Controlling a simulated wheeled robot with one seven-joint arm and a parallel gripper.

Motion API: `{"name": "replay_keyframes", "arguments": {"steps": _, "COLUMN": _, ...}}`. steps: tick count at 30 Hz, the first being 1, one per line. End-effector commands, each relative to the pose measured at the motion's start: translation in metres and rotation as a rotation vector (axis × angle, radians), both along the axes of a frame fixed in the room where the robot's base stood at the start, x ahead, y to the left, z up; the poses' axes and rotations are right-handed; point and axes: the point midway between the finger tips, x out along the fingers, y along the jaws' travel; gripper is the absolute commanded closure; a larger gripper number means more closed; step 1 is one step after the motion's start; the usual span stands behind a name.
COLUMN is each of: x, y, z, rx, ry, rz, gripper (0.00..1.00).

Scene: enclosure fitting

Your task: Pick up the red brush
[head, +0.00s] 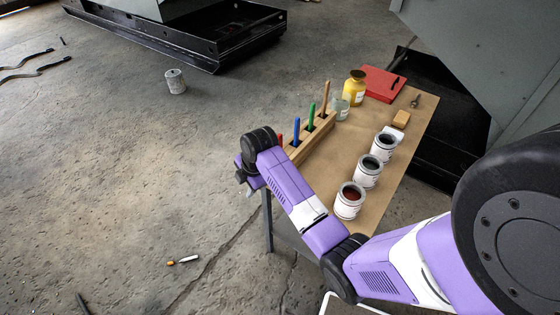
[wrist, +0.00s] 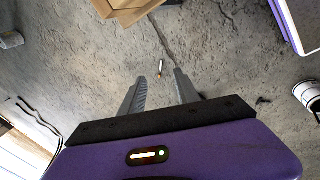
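The red brush (head: 280,139) stands in a wooden rack (head: 322,132) at the table's left edge in the head view. Only its red handle end shows; my arm hides the rest. Blue (head: 297,132), green (head: 311,117) and brown (head: 325,98) brushes stand in the same rack. My gripper (head: 247,184) is left of and nearer than the rack, beyond the table edge and over the floor. In the wrist view my gripper (wrist: 161,88) has its two fingers apart with nothing between them. A wooden piece (wrist: 125,8) shows at the top there; no red brush is visible.
Open paint cans (head: 349,200) stand on the table's right half. Behind are a glass jar (head: 340,108), yellow bottle (head: 355,88), red case (head: 383,83) and sponge (head: 401,119). A small orange-and-white item (head: 183,261) lies on the floor, left of the table.

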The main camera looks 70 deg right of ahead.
Motion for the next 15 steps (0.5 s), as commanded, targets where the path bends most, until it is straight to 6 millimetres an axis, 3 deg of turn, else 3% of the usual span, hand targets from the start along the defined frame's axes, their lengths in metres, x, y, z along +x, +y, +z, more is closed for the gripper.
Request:
{"name": "replay_keyframes", "arguments": {"steps": 1, "x": 0.0, "y": -0.03, "z": 0.018, "rx": -0.012, "ry": 0.038, "rz": 0.031, "gripper": 0.62}}
{"name": "replay_keyframes", "arguments": {"steps": 6, "x": -0.02, "y": -0.101, "z": 0.07, "rx": -0.007, "ry": 0.185, "rz": 0.167, "gripper": 0.62}}
{"name": "replay_keyframes", "arguments": {"steps": 10, "x": -0.037, "y": -0.131, "z": 0.099, "rx": 0.01, "ry": 0.254, "rz": 0.233, "gripper": 0.62}}
{"name": "replay_keyframes", "arguments": {"steps": 15, "x": -0.05, "y": -0.148, "z": 0.118, "rx": 0.026, "ry": 0.296, "rz": 0.272, "gripper": 0.62}}
